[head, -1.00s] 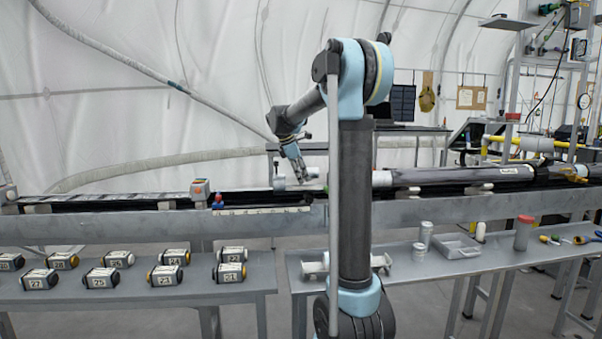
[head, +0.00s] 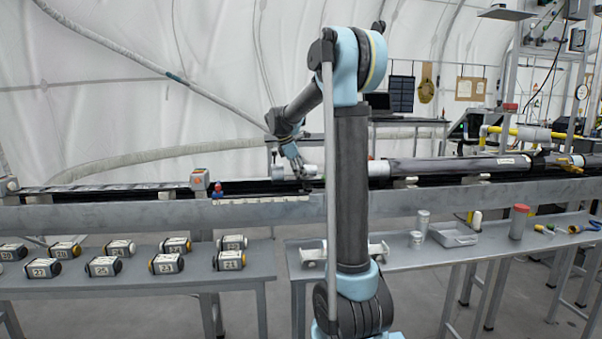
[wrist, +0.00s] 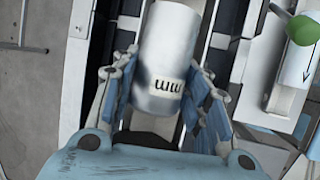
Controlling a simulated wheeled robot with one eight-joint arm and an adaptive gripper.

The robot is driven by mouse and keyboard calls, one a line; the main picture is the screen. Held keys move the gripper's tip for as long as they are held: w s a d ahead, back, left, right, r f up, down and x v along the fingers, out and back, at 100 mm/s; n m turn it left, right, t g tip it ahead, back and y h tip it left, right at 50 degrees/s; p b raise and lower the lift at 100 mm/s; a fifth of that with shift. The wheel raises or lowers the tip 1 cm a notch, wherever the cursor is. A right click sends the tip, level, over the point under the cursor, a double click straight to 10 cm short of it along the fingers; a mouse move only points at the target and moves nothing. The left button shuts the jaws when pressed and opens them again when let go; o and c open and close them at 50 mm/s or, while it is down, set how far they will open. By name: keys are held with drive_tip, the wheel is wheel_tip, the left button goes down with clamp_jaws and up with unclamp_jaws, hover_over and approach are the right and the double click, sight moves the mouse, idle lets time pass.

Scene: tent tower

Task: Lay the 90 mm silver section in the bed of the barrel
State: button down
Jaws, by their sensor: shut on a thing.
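The silver section (wrist: 168,45) is a smooth metal cylinder with a white label reading "mm"; the rest of the label is not visible. My gripper (wrist: 160,98) is shut on it, one finger on each side. In the head view my gripper (head: 302,172) is over the long rail, left of my column. The barrel (head: 430,170) is a dark tube with a silver end, right of my column. Its bed, a dark trough (head: 250,187), runs left along the rail under the gripper. I cannot tell whether the section touches the bed.
A small box with an orange spot (head: 199,181) and a red-and-blue piece (head: 217,189) stand on the rail to the left. Numbered canisters (head: 167,263) cover the front left bench. A grey tray (head: 453,235) and a red-capped jar (head: 519,220) stand on the right bench.

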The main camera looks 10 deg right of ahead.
drive_tip(key=shift+s+f, duration=0.2)
drive_tip(key=shift+f, duration=0.15)
drive_tip(key=c, duration=0.9)
unclamp_jaws()
drive_tip(key=shift+f, duration=0.1)
drive_tip(key=shift+o, duration=0.8)
drive_tip(key=shift+w+f, duration=0.65)
drive_tip(key=shift+w, duration=0.2)
drive_tip(key=shift+s+r, duration=0.45)
drive_tip(key=shift+r, duration=0.1)
drive_tip(key=shift+r, duration=0.1)
drive_tip(key=v, duration=1.2)
